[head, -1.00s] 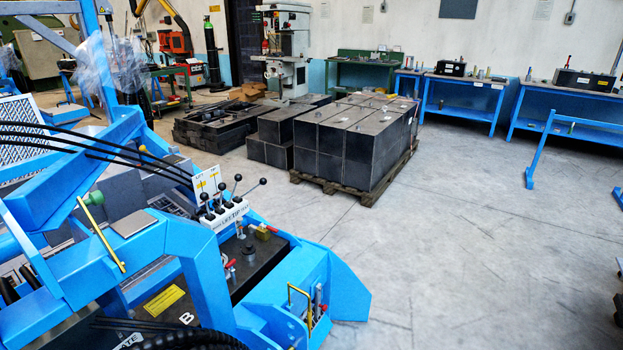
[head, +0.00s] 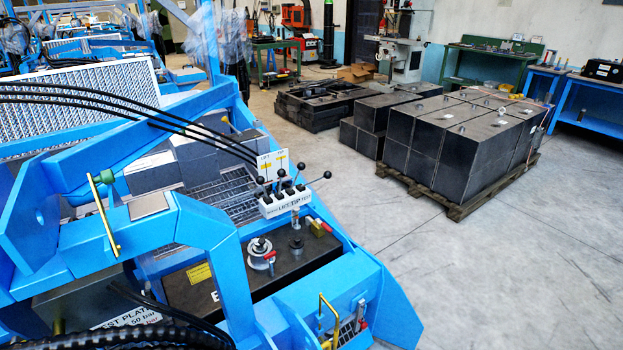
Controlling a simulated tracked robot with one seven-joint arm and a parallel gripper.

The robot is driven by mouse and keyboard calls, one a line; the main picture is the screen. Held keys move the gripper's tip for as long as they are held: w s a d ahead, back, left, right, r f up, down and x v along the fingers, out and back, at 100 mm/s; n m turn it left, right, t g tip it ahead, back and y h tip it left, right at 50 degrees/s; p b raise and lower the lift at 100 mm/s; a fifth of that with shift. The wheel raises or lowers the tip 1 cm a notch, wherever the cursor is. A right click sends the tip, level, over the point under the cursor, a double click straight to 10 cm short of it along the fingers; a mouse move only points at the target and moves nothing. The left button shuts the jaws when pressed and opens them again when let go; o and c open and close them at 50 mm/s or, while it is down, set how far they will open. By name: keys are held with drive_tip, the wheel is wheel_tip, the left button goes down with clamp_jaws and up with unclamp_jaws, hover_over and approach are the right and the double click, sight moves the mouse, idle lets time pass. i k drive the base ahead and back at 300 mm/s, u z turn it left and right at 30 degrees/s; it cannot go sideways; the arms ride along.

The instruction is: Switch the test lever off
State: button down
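A white lever block (head: 287,204) sits on the blue machine frame, left of the picture's middle. Several thin levers with black knobs stand on it. The rightmost lever (head: 316,180) leans out to the right; the others stand more upright. The block's front reads "LIFT TIP" with smaller words at the ends that I cannot read surely. I cannot tell from the lettering which lever is the test lever. A white label plate (head: 274,164) stands behind the levers. My gripper is not in view.
Below the block, a black tank (head: 250,280) carries fittings and a red-handled valve (head: 270,258). Black hoses (head: 150,107) run to the lever area. A blue arm (head: 215,240) with a yellow handle stands left. Black blocks on a pallet (head: 455,208) stand behind right. The floor (head: 530,270) right is clear.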

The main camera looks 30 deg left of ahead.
sight(327, 174)
drive_tip(key=u, duration=0.4)
drive_tip(key=i, duration=0.8)
drive_tip(key=u, duration=0.75)
drive_tip(key=i, duration=0.3)
drive_tip(key=u, duration=0.25)
drive_tip(key=k, duration=0.85)
drive_tip(key=u, duration=0.15)
drive_tip(key=i, duration=0.9)
drive_tip(key=z, duration=0.1)
